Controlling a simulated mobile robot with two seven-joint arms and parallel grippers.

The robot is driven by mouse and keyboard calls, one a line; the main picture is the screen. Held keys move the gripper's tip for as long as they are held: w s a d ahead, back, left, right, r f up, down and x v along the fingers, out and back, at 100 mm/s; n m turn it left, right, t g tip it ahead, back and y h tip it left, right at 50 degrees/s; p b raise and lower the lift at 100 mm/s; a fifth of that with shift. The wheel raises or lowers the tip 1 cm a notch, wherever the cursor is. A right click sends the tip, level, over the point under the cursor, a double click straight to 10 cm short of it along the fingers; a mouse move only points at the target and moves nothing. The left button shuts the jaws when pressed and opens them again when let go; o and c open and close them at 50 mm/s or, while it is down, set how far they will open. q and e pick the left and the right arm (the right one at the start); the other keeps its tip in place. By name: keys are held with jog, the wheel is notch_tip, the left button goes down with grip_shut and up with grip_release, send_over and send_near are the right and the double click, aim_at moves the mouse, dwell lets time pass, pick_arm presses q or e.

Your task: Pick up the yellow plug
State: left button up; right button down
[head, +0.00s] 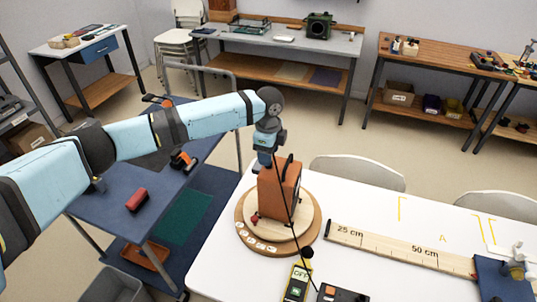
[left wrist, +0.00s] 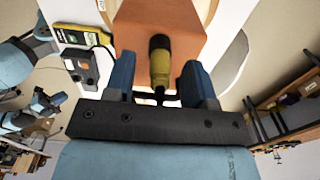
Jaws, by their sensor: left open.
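The yellow plug (left wrist: 160,72), with a black end, shows in the left wrist view against the orange-brown speaker box (left wrist: 195,25). My left gripper (left wrist: 160,88) is open, with one blue finger on each side of the plug and gaps between. In the head view the left gripper (head: 265,157) is at the top of the speaker box (head: 282,190), which stands on a round wooden turntable (head: 310,238). The plug is hidden there. Blue parts at the left of the wrist view seem to be my right arm and gripper (left wrist: 48,103), too small to judge.
A yellow meter (head: 297,284) marked OFF and a dark box (head: 340,294) lie at the white table's front. A black cable hangs beside the speaker box. A wooden ruler board (head: 400,249) lies to the right. A blue cart (head: 100,205) stands left, below my arm.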

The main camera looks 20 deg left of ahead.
pick_arm(q)
jog(key=shift+c, duration=0.5)
grip_shut()
